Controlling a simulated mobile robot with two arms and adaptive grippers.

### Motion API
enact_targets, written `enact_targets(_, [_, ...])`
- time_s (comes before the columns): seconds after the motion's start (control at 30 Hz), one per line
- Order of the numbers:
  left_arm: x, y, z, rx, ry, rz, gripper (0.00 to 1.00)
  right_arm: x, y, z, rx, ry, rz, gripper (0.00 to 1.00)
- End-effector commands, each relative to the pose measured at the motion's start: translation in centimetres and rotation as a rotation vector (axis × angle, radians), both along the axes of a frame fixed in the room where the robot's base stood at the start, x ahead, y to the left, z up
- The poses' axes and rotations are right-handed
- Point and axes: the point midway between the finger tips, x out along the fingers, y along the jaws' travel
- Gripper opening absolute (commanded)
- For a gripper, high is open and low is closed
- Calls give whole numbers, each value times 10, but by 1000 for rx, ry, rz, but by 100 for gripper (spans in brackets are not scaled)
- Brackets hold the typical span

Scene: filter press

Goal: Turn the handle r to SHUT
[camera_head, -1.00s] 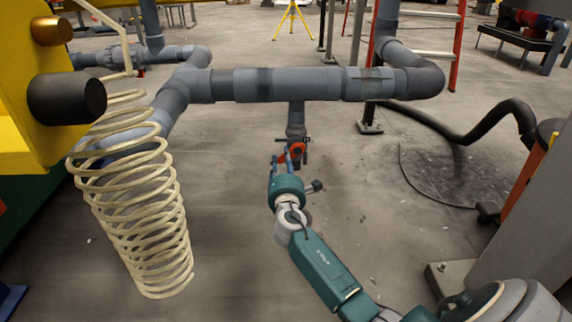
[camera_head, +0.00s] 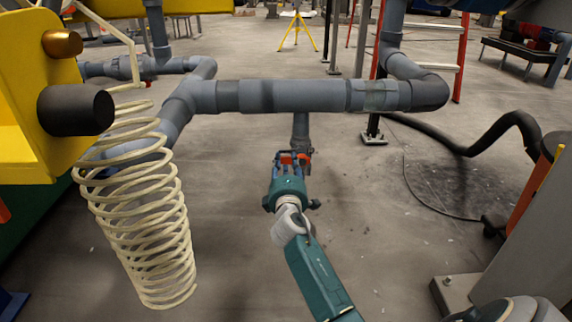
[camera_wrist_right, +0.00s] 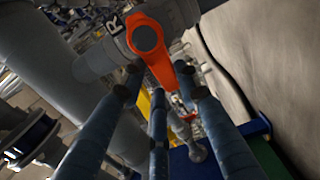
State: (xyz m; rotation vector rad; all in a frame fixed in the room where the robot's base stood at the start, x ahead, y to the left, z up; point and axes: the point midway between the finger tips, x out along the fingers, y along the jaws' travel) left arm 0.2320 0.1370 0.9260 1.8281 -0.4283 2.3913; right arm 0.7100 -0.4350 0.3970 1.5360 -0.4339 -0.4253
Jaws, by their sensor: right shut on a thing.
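The handle r (camera_head: 302,156) is an orange-red lever on the grey vertical pipe below the long horizontal pipe. In the right wrist view the handle (camera_wrist_right: 157,62) shows large, with its round dark hub at the top and its arm pointing down and slightly right. A letter R shows on the grey part next to it. My right gripper (camera_head: 289,160) is at the handle, its dark fingers (camera_wrist_right: 162,98) on both sides of the lever's arm and shut on it. The exact contact is partly hidden. My left gripper is not in view.
A grey horizontal pipe (camera_head: 290,96) runs above and behind the handle. A cream coiled hose (camera_head: 150,235) hangs at the left beside a yellow machine (camera_head: 25,135). A black hose (camera_head: 450,145) lies at the right. The floor around the handle is clear.

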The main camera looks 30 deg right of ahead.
Motion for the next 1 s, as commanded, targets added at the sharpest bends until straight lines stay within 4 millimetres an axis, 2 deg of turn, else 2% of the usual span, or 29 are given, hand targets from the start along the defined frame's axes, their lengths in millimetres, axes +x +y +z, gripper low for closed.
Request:
enact_targets(0.03, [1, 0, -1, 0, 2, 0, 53, -3, -3, -8, 31, 0, -11, 0])
enact_targets(0.57, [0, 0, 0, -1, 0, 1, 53, -3, -4, -5, 50, -13, -11, 0])
enact_targets(0.6, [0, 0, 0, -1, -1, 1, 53, -3, -4, -5, 49, -13, -11, 38])
enact_targets(0.67, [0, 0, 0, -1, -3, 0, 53, -3, -4, -5, 47, -12, -11, 50])
enact_targets(1.0, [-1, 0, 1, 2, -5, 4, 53, -3, -2, -3, 40, -14, -8, 51])
